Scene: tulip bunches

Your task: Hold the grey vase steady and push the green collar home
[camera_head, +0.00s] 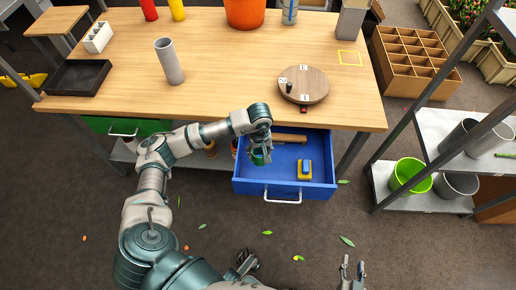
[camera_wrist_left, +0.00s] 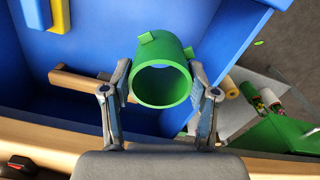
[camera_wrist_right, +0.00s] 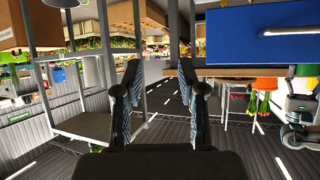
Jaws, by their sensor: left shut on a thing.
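A grey cylindrical vase (camera_head: 169,61) stands upright on the left part of the wooden table. The green collar (camera_head: 258,157) is a short ring with small tabs on its outside. My left gripper (camera_head: 260,148) is shut on it at the left side of the open blue drawer. In the left wrist view the collar (camera_wrist_left: 161,87) sits between the two fingers, its round opening facing the camera. I cannot tell how far it is above the drawer floor. My right gripper (camera_wrist_right: 158,75) is open and empty in the right wrist view, low in front of the table.
The blue drawer (camera_head: 283,188) also holds a yellow-and-blue block (camera_head: 304,170) and a wooden strip (camera_head: 290,137). A round wooden turntable (camera_head: 310,86), a black tray (camera_head: 77,78) and an orange pot (camera_head: 244,12) stand on the table (camera_head: 225,80). The table's middle is clear.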

